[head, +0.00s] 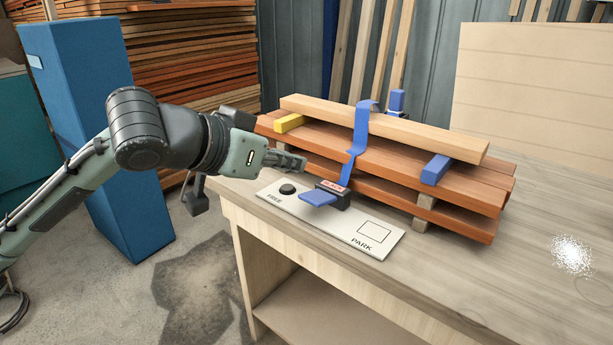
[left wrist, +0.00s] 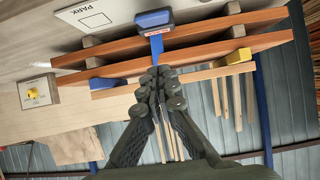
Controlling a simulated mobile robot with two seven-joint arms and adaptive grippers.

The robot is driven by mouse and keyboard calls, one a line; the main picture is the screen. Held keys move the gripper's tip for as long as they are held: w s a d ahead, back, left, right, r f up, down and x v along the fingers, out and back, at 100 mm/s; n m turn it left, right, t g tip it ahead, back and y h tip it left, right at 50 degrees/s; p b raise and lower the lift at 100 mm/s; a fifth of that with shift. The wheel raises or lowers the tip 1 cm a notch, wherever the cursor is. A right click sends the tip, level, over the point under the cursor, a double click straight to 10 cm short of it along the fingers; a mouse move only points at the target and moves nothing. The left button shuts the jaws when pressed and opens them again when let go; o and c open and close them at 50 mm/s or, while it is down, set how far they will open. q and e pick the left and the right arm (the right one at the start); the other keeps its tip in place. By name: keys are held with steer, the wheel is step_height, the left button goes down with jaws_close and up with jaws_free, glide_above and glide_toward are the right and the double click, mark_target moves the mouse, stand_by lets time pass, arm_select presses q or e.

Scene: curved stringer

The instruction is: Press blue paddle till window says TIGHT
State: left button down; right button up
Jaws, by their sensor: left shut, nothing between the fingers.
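The blue paddle (head: 318,198) juts from a black ratchet at the front of the lumber stack; it also shows in the left wrist view (left wrist: 152,18). The small window (head: 331,186) above it has red and white marking, too small to read surely. A blue strap (head: 361,130) runs from the ratchet up over the boards (head: 400,165). My left gripper (head: 303,164) is shut and empty, behind and above the paddle to its left, apart from it. Its closed fingertips (left wrist: 161,72) point toward the strap and stack in the left wrist view. My right gripper is not in view.
A white plate (head: 345,232) marked FREE and PARK lies on the bench under the paddle, with a black knob (head: 287,189). Yellow (head: 289,122) and blue (head: 436,170) blocks sit among the boards. A tall blue cabinet (head: 95,130) stands left.

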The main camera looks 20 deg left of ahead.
mark_target(311, 198)
arm_select(q)
steer(key=x, duration=0.6)
steer(key=shift+f+p, duration=0.3)
steer(key=shift+f, duration=0.15)
steer(key=shift+s+a+f, duration=0.1)
steer(key=shift+s+f, duration=0.15)
steer(key=shift+f, duration=0.25)
steer(key=shift+s+a+f, duration=0.1)
steer(key=shift+s+f, duration=0.2)
steer(key=shift+f, duration=0.25)
steer(key=shift+s+f, duration=0.1)
steer(key=shift+f, duration=0.35)
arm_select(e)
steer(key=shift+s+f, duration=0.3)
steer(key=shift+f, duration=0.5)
